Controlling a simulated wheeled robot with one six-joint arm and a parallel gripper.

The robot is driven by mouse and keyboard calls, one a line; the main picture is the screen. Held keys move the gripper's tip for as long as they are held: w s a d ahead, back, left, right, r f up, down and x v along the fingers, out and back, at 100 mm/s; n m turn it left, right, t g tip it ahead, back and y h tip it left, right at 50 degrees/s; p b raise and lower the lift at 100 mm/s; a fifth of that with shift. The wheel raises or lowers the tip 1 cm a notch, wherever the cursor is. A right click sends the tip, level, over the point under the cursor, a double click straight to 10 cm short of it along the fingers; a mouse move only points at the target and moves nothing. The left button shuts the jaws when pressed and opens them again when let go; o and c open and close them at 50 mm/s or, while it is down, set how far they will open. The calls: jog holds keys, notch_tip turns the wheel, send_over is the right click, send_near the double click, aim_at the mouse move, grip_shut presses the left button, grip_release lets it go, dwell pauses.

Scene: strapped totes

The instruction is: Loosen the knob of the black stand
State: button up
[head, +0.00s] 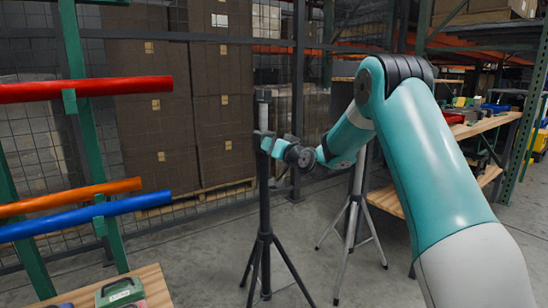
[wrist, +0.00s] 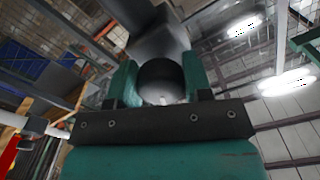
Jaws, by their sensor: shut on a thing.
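The black stand (head: 264,215) is upright on its tripod legs on the floor, left of my arm in the head view. My gripper (head: 268,144) reaches its upper pole from the right. In the wrist view the two green fingers of my gripper (wrist: 160,82) sit on either side of a dark round knob (wrist: 160,72), shut on it. The stand's grey-looking pole and collar (wrist: 160,38) rise just beyond the knob. In the head view my gripper hides the knob.
A second, pale tripod stand (head: 356,210) is close behind, right of the black one. At left a green rack holds red (head: 85,89), orange (head: 70,197) and blue (head: 85,216) tubes. Stacked cartons (head: 150,110) stand behind mesh. A wooden shelf (head: 485,125) is at right.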

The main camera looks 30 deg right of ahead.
jog(key=shift+a+f+n+b, duration=0.1)
jog(key=shift+f+n+b, duration=0.1)
jog(key=shift+n+b, duration=0.3)
jog(key=shift+r, duration=0.1)
jog(key=o, duration=0.9)
jog(key=shift+s, duration=0.1)
jog(key=s+b, duration=0.1)
jog(key=s, duration=1)
jog(key=s+b, duration=0.1)
jog(key=s, duration=0.5)
jog(key=shift+s+d+b, duration=0.1)
jog(key=shift+d+b, duration=0.2)
